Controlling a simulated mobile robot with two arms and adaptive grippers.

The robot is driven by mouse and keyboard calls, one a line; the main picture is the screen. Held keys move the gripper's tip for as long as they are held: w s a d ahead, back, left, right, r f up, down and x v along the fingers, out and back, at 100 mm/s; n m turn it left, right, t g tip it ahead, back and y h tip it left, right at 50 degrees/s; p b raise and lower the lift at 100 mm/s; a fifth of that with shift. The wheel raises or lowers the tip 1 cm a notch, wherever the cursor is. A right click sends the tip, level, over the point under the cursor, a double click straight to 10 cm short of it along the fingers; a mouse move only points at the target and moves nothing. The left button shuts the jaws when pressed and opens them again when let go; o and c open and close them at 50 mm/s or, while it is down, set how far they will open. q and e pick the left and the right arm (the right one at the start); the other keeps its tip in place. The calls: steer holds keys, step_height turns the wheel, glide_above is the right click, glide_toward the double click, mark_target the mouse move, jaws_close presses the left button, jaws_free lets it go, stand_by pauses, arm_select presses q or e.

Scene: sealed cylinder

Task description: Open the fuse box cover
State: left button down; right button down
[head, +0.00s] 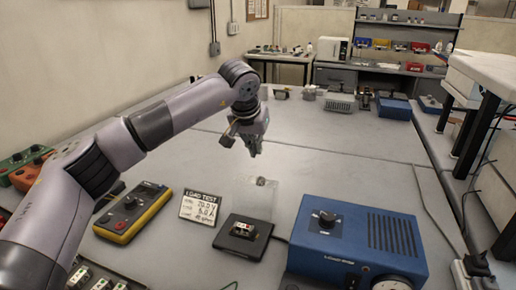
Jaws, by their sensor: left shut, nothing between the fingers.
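The fuse box (243,238) is a small black base with a pale fuse block on top, on the grey bench at front centre. A clear panel (257,198), which looks like its cover, stands raised at its back edge; it is faint, and its exact angle is hard to tell. My left gripper (255,151) hangs fingers down above the bench, behind and above the clear panel, apart from it. It is shut and empty. My right gripper is not in view.
A blue power unit (357,240) stands right of the fuse box. A "LOAD TEST" card (199,207) and a yellow multimeter (131,212) are to its left. The bench behind is clear up to a row of devices (341,103) at the far edge.

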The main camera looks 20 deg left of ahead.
arm_select(q)
steer(key=p+x, duration=0.1)
steer(key=x, duration=0.7)
steer(key=s, duration=0.2)
steer(key=s+r+p, duration=0.1)
steer(key=s, duration=0.1)
steer(key=shift+s+r, duration=0.1)
steer(key=shift+r, duration=0.1)
